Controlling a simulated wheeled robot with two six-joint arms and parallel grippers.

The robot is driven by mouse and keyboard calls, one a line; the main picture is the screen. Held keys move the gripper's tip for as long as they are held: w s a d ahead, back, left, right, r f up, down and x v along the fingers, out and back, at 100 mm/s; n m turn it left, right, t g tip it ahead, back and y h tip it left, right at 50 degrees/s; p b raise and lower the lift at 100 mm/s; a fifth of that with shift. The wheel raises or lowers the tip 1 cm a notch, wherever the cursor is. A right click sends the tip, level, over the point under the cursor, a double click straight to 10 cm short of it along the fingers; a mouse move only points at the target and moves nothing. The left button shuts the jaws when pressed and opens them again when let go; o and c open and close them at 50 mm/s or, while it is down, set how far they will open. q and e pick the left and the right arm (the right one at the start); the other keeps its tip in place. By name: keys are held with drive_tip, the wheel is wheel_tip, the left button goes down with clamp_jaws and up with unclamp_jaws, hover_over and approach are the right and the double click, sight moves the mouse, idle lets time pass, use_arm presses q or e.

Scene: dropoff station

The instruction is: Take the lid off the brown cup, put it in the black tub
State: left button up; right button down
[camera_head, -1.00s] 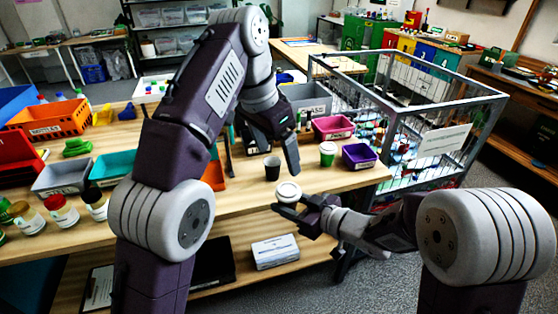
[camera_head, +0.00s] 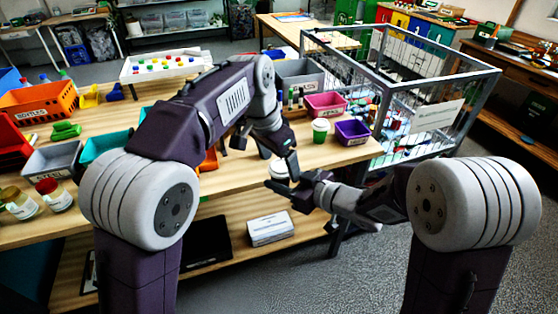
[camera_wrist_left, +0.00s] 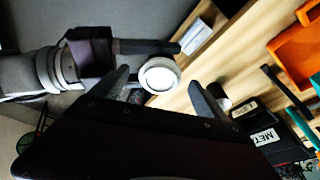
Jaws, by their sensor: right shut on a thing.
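A round white lid (camera_head: 278,169) sits at my right gripper (camera_head: 286,182), in front of the table's near edge. In the left wrist view the lid (camera_wrist_left: 159,75) is seen from above, with the right gripper's dark fingers beside it. The cup body under it is hidden, so its colour cannot be told. My left gripper (camera_head: 279,157) is above the lid; its fingers are spread on either side of the lid and apart from it in the left wrist view. A black tub (camera_wrist_left: 283,148) with a label starting "MET" shows at the lower right there; my left arm hides it in the head view.
A dark cup (camera_wrist_left: 218,92) stands behind a left finger. A green cup (camera_head: 320,131) with a white lid, a purple tub (camera_head: 352,132) and a pink tub (camera_head: 325,105) stand right of my left arm. A wire cage (camera_head: 440,125) borders the table's right side.

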sight(279, 166)
use_arm(q)
drive_tip(key=c, duration=1.6)
drive_tip(key=shift+r, duration=0.15)
drive_tip(key=shift+r, duration=0.95)
drive_tip(key=shift+r, duration=0.1)
drive_tip(key=shift+r, duration=1.95)
